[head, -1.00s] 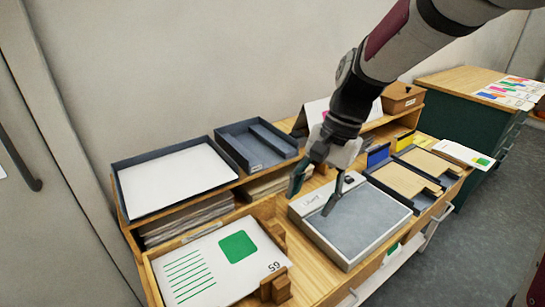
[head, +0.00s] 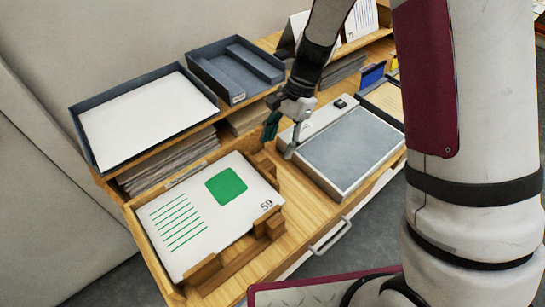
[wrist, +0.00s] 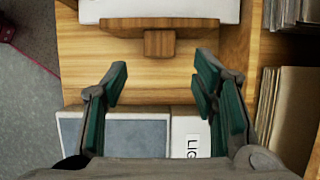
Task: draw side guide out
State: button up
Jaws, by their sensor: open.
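A wooden side guide (wrist: 155,22) with a short block-like knob (wrist: 159,43) stands at the edge of a white card, at the top of the wrist view. In the head view the guide (head: 263,163) is at the right side of the wooden tray (head: 172,293), beside the white card (head: 166,216) marked 59 with a green square. My gripper (head: 280,138) is open and empty, just behind and above the guide in the picture. In the wrist view its green-padded fingers (wrist: 161,75) are spread wide below the knob, with nothing between them.
A grey light pad (head: 355,147) lies to the right of the tray, partly below my fingers in the wrist view. A second wooden guide (head: 236,262) runs along the card's front. Shelves with paper stacks (head: 168,160) stand behind. Bare wood (head: 305,200) lies between tray and pad.

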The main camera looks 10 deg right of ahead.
aim_at(271, 162)
jog(key=x, duration=0.6)
